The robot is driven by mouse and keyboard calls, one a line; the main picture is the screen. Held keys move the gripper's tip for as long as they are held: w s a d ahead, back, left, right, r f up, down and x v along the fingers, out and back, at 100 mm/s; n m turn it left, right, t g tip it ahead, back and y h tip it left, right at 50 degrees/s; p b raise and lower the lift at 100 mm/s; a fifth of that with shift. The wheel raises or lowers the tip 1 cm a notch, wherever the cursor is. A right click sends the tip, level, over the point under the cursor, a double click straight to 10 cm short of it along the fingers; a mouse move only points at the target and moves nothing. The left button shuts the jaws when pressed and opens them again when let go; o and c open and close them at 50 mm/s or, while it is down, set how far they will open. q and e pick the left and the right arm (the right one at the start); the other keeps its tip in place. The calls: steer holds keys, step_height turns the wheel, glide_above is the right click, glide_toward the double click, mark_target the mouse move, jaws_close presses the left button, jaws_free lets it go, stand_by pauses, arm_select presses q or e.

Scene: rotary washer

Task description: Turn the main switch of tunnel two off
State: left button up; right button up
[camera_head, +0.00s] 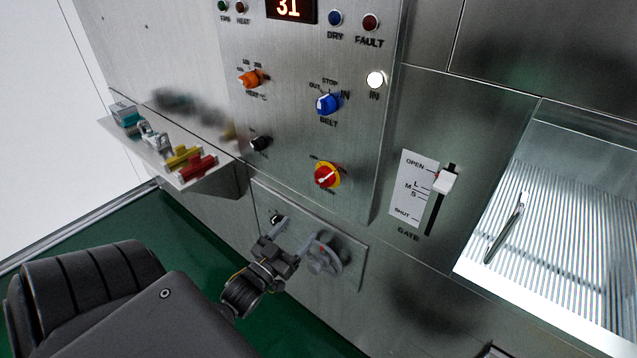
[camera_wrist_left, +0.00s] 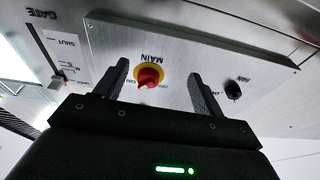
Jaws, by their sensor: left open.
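The main switch (camera_head: 326,176) is a red rotary knob on a yellow round plate, low on the steel control panel. In the left wrist view the main switch (camera_wrist_left: 149,76) shows under the word MAIN, between my spread fingers. Which position it points to is too small to tell. My left gripper (camera_head: 284,242) is open and empty, below and to the left of the switch in the head view, apart from it. In the left wrist view my left gripper (camera_wrist_left: 159,70) has a finger on either side of the knob's image. My right gripper is not in view.
A black fan knob (camera_head: 260,143), an orange knob (camera_head: 250,78) and a blue belt knob (camera_head: 327,103) share the panel. A grey round handle (camera_head: 323,258) sits close to my left gripper. A gate slider (camera_head: 446,181) is at right. A shelf (camera_head: 207,183) juts out at left.

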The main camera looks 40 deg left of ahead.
arm_select(q)
steer(key=t, duration=0.2)
glide_toward(319, 181)
steer(key=shift+h, duration=0.3)
steer(key=p+x, duration=0.3)
steer(key=x, duration=0.5)
steer(key=shift+w+a+r+p, duration=0.1)
steer(key=shift+w+r+p, duration=0.1)
steer(key=shift+w+p, duration=0.15)
steer(key=shift+w+r, duration=0.1)
steer(key=shift+w, duration=0.3)
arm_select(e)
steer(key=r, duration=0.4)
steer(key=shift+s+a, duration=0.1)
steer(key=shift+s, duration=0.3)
arm_select(q)
steer(key=c, duration=1)
steer(key=shift+o, duration=0.2)
